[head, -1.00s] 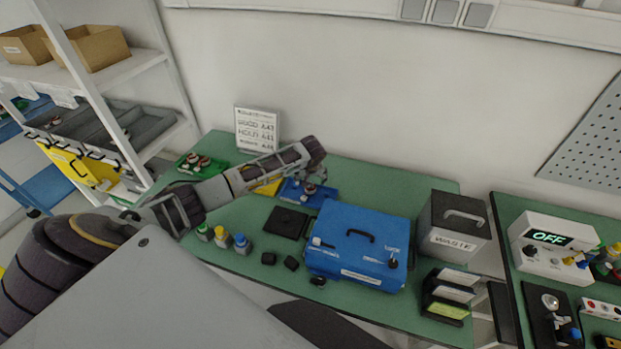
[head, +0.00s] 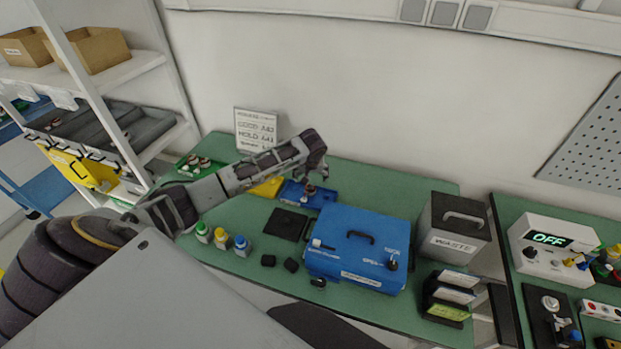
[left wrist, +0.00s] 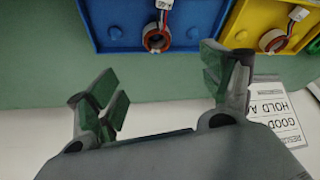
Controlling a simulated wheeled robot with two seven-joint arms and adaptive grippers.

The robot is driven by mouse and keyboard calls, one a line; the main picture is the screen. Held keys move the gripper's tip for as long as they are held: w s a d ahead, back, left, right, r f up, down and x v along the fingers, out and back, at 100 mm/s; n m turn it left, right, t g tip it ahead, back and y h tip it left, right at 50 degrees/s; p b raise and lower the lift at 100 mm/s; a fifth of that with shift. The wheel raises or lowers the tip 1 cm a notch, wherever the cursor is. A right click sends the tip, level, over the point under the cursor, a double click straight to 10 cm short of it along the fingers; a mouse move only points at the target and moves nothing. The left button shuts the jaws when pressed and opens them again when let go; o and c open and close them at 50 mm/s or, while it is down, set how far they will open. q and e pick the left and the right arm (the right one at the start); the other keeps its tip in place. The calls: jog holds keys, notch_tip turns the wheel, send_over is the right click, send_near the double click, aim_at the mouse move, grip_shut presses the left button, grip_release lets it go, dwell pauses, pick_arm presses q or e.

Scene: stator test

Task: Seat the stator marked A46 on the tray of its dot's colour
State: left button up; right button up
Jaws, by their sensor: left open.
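My left gripper (head: 318,172) is open and empty, a little above the blue tray (head: 324,198) at the back of the green table. A stator (head: 309,189) with a copper-coloured ring sits on this tray. In the left wrist view, the gripper's spread fingers (left wrist: 165,82) stand apart from that stator (left wrist: 157,39), near the edge of the blue tray (left wrist: 105,42). A second stator (left wrist: 273,39) lies on the yellow tray (left wrist: 238,30). The yellow tray (head: 267,187) is partly behind my arm in the head view. The stator tags are too small to read. My right gripper is out of view.
A green tray (head: 188,172) with several stators stands at the back left, beside a lettered card (head: 256,130). A blue case (head: 350,225), a grey waste bin (head: 452,238), small bottles (head: 222,238) and a black pad (head: 287,223) also stand on the table.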

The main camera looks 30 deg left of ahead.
pick_arm(q)
jog(key=v, duration=0.7)
jog(key=shift+r, duration=0.2)
jog(key=shift+d, duration=0.1)
dwell(0.8)
